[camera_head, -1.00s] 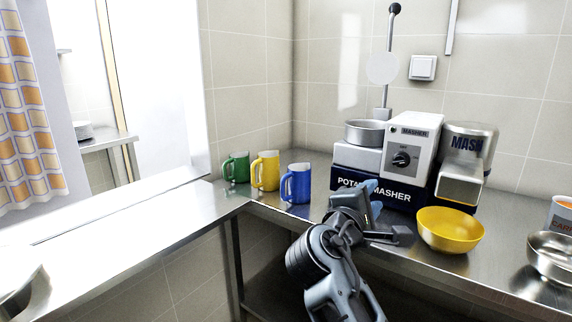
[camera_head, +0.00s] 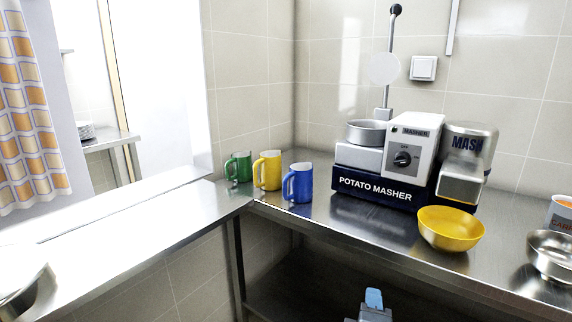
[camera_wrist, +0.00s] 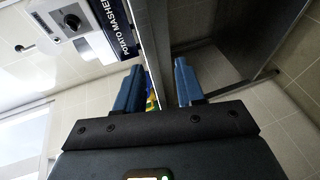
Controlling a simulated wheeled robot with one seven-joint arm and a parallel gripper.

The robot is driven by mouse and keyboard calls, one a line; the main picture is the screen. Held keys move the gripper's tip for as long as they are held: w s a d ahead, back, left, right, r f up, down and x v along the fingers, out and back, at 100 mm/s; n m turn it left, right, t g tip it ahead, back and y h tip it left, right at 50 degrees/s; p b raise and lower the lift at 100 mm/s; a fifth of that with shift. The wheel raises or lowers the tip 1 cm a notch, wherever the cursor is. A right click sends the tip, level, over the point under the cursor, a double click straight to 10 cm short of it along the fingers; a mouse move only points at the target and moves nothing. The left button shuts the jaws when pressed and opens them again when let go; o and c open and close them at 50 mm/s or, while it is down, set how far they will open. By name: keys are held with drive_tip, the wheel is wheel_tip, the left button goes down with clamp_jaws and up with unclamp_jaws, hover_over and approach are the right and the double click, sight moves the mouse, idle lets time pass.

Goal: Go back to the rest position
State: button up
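My gripper (camera_wrist: 160,88) shows in the wrist view with its two blue fingers apart and nothing between them. In the head view only a small part of it, with a blue fingertip (camera_head: 374,299), shows at the bottom edge, below the front edge of the counter. The gripper is clear of all objects.
The steel counter (camera_head: 340,232) carries a green mug (camera_head: 238,167), a yellow mug (camera_head: 267,171), a blue mug (camera_head: 299,184), the potato masher (camera_head: 385,190), a yellow bowl (camera_head: 449,231) and a metal bowl (camera_head: 551,262). A lower shelf (camera_head: 290,285) is under the counter.

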drive_tip(key=s+d+f+m+y, duration=0.1)
drive_tip(key=s+f+m+y, duration=0.2)
drive_tip(key=s, duration=0.9)
drive_tip(key=s+f+m+y, duration=0.2)
drive_tip(key=s+f, duration=0.3)
drive_tip(key=s, duration=0.7)
drive_tip(key=s+d+r+m, duration=0.2)
drive_tip(key=s+r+m, duration=0.2)
drive_tip(key=s, duration=0.5)
drive_tip(key=s+d+r+m, duration=0.2)
drive_tip(key=s+r+m, duration=0.3)
drive_tip(key=s, duration=0.5)
wheel_tip(320, 180, up, 3)
drive_tip(key=shift+s+d+f, duration=0.1)
drive_tip(key=shift+s+d, duration=0.15)
drive_tip(key=shift+d, duration=0.1)
